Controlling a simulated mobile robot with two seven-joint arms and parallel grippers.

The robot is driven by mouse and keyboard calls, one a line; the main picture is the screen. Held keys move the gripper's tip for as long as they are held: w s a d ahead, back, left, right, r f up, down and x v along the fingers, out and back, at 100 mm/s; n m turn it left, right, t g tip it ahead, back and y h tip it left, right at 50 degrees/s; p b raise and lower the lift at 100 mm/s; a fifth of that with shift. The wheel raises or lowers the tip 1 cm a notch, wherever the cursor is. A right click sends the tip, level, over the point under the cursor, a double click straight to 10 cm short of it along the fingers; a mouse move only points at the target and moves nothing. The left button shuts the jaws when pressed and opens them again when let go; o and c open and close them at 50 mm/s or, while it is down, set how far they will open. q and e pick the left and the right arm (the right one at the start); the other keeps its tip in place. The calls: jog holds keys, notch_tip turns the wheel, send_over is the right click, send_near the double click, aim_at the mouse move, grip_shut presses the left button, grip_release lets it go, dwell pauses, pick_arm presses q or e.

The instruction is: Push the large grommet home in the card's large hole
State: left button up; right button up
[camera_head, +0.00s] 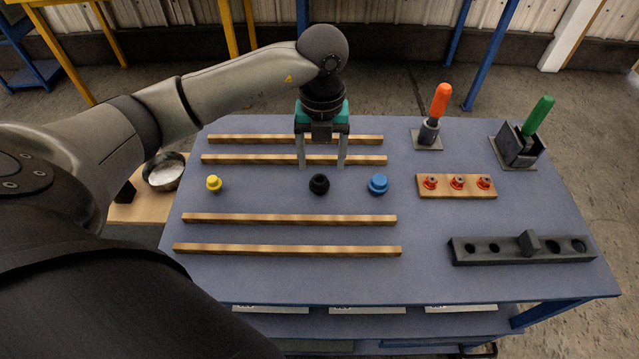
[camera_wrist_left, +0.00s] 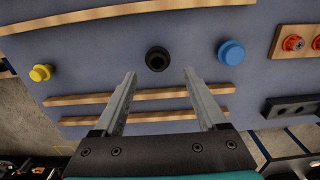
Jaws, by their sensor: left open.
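Three round flanged pieces stand in a row on the blue table: a small yellow one (camera_head: 213,183), a black one (camera_head: 319,184) and a blue one (camera_head: 378,184). The blue one looks the widest, so it fits best as the large grommet; it also shows in the left wrist view (camera_wrist_left: 231,53). My left gripper (camera_head: 321,166) points down, open and empty, just behind the black piece. In the left wrist view the black piece (camera_wrist_left: 157,59) shows just beyond the fingertips. A dark grey bar with several round holes (camera_head: 523,259), perhaps the card, lies at the front right. My right gripper is out of view.
Two pairs of wooden strips (camera_head: 290,219) lie behind and in front of the row. A wooden block with red pieces (camera_head: 457,192) lies right of the blue piece. Orange-handled (camera_head: 440,100) and green-handled (camera_head: 538,114) tools stand at the back right. A metal bowl (camera_head: 164,173) is left.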

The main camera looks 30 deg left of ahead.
aim_at(319, 179)
pick_arm(q)
jog(key=f, duration=0.5)
jog(key=shift+a+f, duration=0.15)
jog(key=shift+a, duration=0.05)
jog(key=shift+s, duration=0.1)
grip_shut()
dwell(0.4)
